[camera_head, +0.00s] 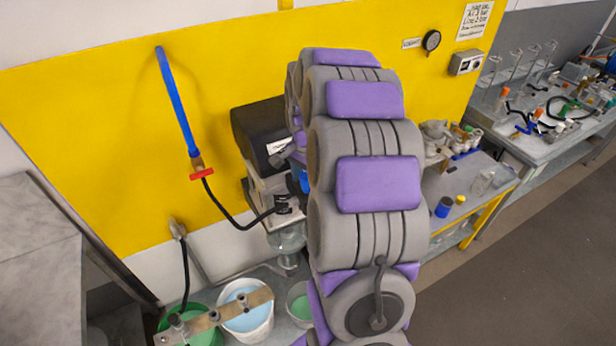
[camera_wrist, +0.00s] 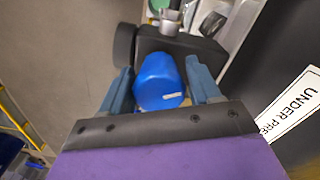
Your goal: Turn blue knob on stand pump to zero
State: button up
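The blue knob (camera_wrist: 158,82) is a rounded cylinder with a small white mark, seen close in the wrist view. My gripper (camera_wrist: 162,84) has one finger on each side of it. The fingers look spread around the knob, with at most thin gaps; contact is not clear. The knob sits by a dark body of the stand pump (camera_wrist: 185,45). In the head view the pump (camera_head: 262,130) has a black top with a white label and stands by the yellow wall. A bit of blue (camera_head: 304,181) shows beside my arm, which hides the rest and my gripper.
A blue hose (camera_head: 178,105) with a red handle (camera_head: 202,174) hangs on the wall, and a black cable runs to the pump. Buckets (camera_head: 246,318) stand below. A black panel (camera_wrist: 290,85) with a white sign is close on the right in the wrist view. Benches with glassware are at right.

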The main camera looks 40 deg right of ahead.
jog(key=c, duration=0.4)
jog(key=shift+d, duration=0.25)
jog(key=shift+c, duration=1.1)
jog(key=shift+n, duration=0.3)
jog(key=n+b, duration=0.2)
jog(key=shift+f+n, duration=0.15)
jog(key=shift+n, duration=0.15)
jog(key=n+b, duration=0.3)
jog(key=n, duration=0.7)
jog(key=shift+b, duration=0.4)
jog(key=shift+n, duration=2.3)
